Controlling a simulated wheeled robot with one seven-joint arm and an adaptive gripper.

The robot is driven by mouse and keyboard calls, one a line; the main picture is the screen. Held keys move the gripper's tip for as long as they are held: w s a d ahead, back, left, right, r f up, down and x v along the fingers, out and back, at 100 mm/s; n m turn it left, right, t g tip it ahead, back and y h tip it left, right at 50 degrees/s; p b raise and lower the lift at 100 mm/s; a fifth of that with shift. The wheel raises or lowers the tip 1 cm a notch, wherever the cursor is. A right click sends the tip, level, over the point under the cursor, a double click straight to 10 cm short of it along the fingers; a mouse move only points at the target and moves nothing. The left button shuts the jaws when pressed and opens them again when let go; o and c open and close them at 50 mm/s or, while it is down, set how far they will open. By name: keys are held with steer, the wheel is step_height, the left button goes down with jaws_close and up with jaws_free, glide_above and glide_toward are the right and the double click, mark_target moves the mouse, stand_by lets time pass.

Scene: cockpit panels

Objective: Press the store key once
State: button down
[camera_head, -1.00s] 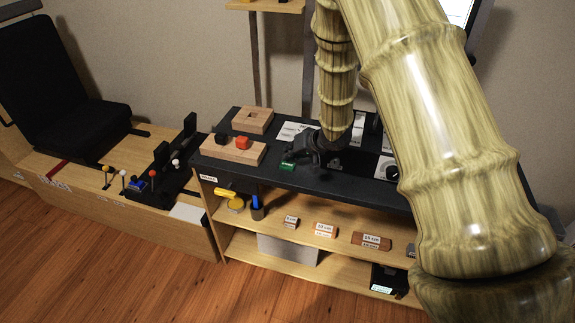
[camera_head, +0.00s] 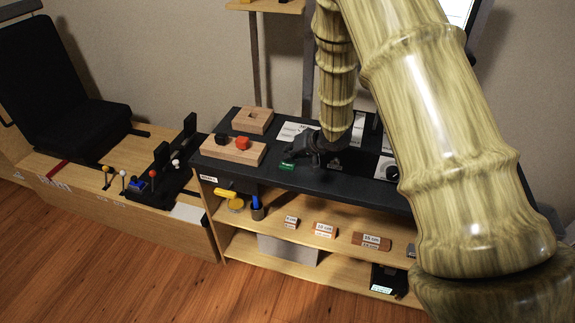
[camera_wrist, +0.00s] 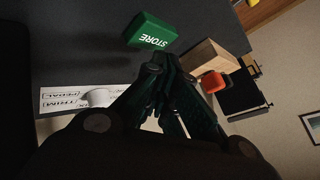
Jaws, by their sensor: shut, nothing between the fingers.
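The store key is a green block with white STORE lettering; in the wrist view the store key (camera_wrist: 150,32) lies just beyond my fingertips. In the head view the green key (camera_head: 287,166) sits near the front edge of the black worktop (camera_head: 330,181). My gripper (camera_head: 312,150) is shut and empty, low over the worktop, just right of and behind the key. In the wrist view my gripper (camera_wrist: 162,62) points toward the key's lower edge. Whether the fingertips touch the key cannot be told.
A wooden block with a red knob (camera_head: 242,143) and a black knob stands left of the key. A square wooden frame (camera_head: 252,120) lies behind it. White label cards (camera_wrist: 85,98) lie on the worktop. Shelves with labelled blocks (camera_head: 371,241) are below.

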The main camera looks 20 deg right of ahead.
mark_target(290, 163)
steer(key=shift+f, duration=0.1)
steer(key=shift+f, duration=0.3)
steer(key=shift+f, duration=0.4)
stand_by(1.0)
steer(key=shift+r+p, duration=0.1)
steer(key=shift+p, duration=0.2)
steer(key=shift+r+p, duration=0.75)
steer(key=shift+p, duration=0.2)
step_height(290, 163, up, 5)
steer(key=p, duration=0.5)
stand_by(0.6)
